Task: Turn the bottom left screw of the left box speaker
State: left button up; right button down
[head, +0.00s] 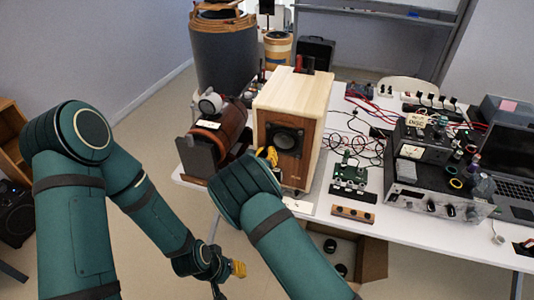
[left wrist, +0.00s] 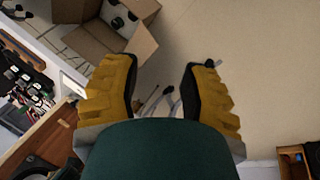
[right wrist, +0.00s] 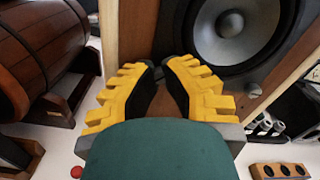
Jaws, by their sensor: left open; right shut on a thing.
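The box speaker (head: 292,105) is a light wood cabinet with a darker wood front and a black driver. It stands upright on the white table. My right gripper (head: 268,155) is at the speaker's front. In the right wrist view, my right gripper (right wrist: 160,75) has its yellow fingertips closed together at the lower left corner of the driver's black frame, beside the grey speaker cone (right wrist: 232,24). The bottom left screw is hidden between the fingertips. My left gripper (head: 238,268) hangs low in front of the table. In the left wrist view, my left gripper (left wrist: 160,72) is open and empty.
A brown wooden barrel-shaped speaker (head: 215,133) lies close left of the box speaker. An amplifier (head: 435,190) and cables fill the table's right. An open cardboard box (left wrist: 110,35) is below the table.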

pick_arm(q)
notch_tip(320, 180, down, 8)
jog(key=s+b, duration=0.2)
jog(key=b, duration=0.5)
jog(key=shift+d+g+b, duration=0.2)
jog(key=shift+g+b, duration=0.1)
pick_arm(e)
jog(key=shift+m, duration=4.4)
pick_arm(q)
jog(key=shift+r, duration=0.1)
pick_arm(e)
jog(key=c, duration=1)
grip_release()
